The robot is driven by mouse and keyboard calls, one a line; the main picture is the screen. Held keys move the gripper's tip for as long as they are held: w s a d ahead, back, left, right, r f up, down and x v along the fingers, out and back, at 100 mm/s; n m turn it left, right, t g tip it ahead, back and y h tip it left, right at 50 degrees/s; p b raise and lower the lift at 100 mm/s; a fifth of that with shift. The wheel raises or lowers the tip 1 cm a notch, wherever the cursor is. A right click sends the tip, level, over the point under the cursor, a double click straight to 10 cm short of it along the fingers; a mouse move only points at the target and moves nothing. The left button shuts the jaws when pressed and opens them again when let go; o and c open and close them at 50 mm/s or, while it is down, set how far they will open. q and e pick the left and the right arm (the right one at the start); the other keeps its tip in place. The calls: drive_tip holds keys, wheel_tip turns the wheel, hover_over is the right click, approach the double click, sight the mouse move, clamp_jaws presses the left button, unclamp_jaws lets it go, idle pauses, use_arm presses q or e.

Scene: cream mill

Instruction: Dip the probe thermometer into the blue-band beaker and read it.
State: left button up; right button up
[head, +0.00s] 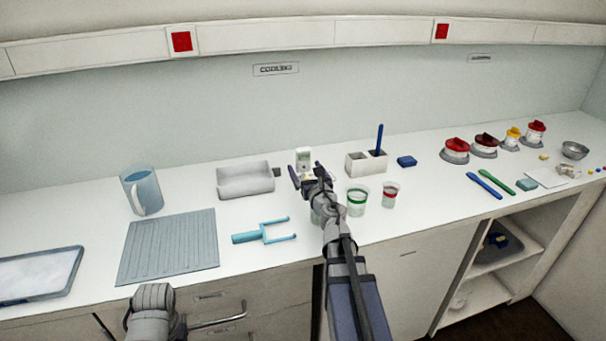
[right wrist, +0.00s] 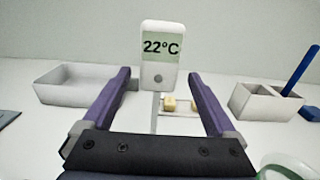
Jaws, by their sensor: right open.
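The probe thermometer (head: 303,158) has a white head and a thin probe, and stands upright at the back of the counter. In the right wrist view its display (right wrist: 161,47) reads 22°C. My right gripper (head: 306,174) is open and empty, its two fingers to either side of the thermometer's line, in front of it. I cannot tell whether the thermometer is between the fingertips. A green-band beaker (head: 357,201) and a red-band beaker (head: 390,195) stand right of my arm. Another beaker is mostly hidden behind the arm; its band is not visible. My left gripper's fingers do not show.
A white tray (head: 246,182) is left of the thermometer, and a white two-slot holder (head: 366,164) with a blue stick is right. A light-blue fork (head: 264,232), a ribbed mat (head: 170,246) and a jug (head: 142,190) are to the left. Red-lidded jars (head: 455,150) stand farther right.

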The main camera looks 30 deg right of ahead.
drive_tip(key=x, duration=0.5)
drive_tip(key=shift+w+r, duration=0.15)
clamp_jaws()
idle(0.6)
